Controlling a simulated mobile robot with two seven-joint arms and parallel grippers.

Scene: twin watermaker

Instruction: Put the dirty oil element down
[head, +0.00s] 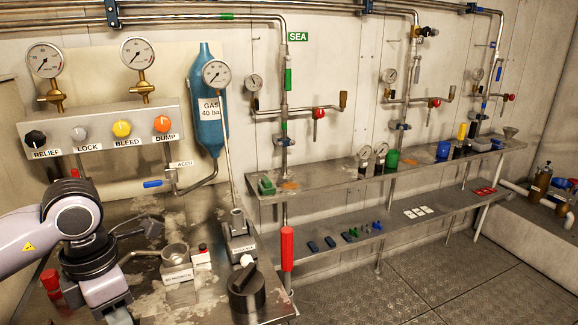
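I cannot make out a dirty oil element for certain in the head view. My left gripper (118,316) comes down at the lower left, over the near bench. Its fingertips are cut off by the bottom edge, so whether it is open, shut or holding something is hidden. My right gripper is not in view. On the near bench (209,296) stand a round metal cup (175,254) behind a small labelled block (177,274), and a large black cylinder (247,292) with a slotted top.
A red-handled lever (287,248) stands upright at the bench's right edge. A red knob (50,280) is at the left. A gauge panel (100,127) and a blue gas bottle (208,100) are behind. A long shelf (330,172) with gauges and containers runs right. The floor (400,290) is clear.

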